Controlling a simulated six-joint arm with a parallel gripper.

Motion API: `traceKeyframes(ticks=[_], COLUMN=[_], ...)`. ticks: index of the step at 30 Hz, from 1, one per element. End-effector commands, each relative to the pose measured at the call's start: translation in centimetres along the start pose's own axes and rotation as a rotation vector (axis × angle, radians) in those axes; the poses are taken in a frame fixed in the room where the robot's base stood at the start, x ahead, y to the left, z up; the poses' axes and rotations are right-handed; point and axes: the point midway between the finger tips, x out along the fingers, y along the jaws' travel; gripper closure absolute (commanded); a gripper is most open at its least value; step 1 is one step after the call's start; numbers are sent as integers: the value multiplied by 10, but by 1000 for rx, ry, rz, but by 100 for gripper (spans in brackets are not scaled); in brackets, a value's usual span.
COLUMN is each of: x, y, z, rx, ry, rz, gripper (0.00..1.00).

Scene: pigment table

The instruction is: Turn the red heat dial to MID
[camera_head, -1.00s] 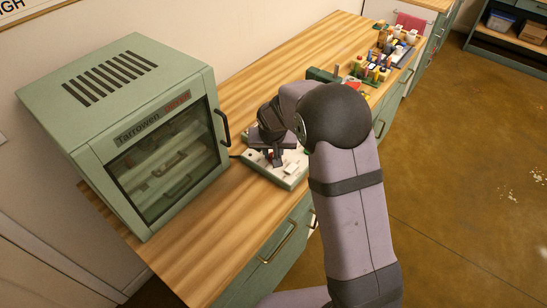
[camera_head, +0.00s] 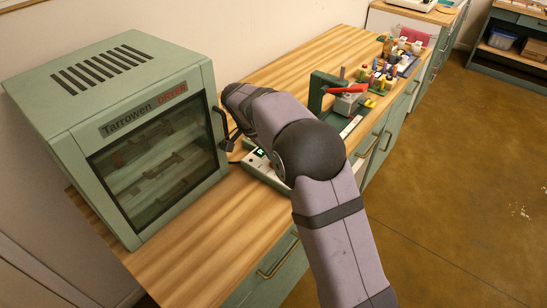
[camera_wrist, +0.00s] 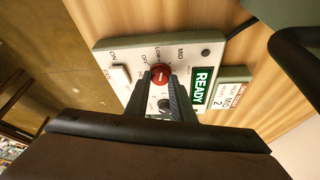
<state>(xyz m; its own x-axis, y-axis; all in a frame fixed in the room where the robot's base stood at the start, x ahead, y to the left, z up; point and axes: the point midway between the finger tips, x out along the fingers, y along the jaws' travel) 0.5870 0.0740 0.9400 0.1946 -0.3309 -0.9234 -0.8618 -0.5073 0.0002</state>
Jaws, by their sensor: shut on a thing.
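The red heat dial (camera_wrist: 160,75) shows in the wrist view on a pale control panel (camera_wrist: 118,66). The words OFF, LOW and MID are printed around it. My gripper (camera_wrist: 160,84) has its two fingertips closed around the dial's sides. A pale mark shows on the dial, but I cannot tell exactly which word it points to. A second, black dial (camera_wrist: 163,104) lies between the fingers, and a green display (camera_wrist: 203,87) reads READY. In the head view the panel (camera_head: 280,187) is mostly hidden by my arm, and so is the red dial.
A green dryer cabinet (camera_head: 150,150) with a glass door stands left of the panel. A green press with a red lever (camera_head: 346,89) and several small bottles (camera_head: 379,76) stand further back. The front left worktop is clear.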

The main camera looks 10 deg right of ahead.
Motion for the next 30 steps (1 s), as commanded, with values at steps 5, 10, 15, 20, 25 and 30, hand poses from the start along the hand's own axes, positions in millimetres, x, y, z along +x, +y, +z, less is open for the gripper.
traceKeyframes(ticks=[5, 10, 15, 20, 25, 30], x=[-1, 0, 0, 0, 0, 0], y=[-2, -2, -3, -3, -3, -3], z=[0, 0, 0, 0, 0, 0], rx=[117, 193, 235, 251, 252, 251], ry=[-1, -2, -1, -1, -2, -2], rz=[50, 80, 98, 103, 104, 104], gripper=[100, 100, 100, 100, 100, 100])
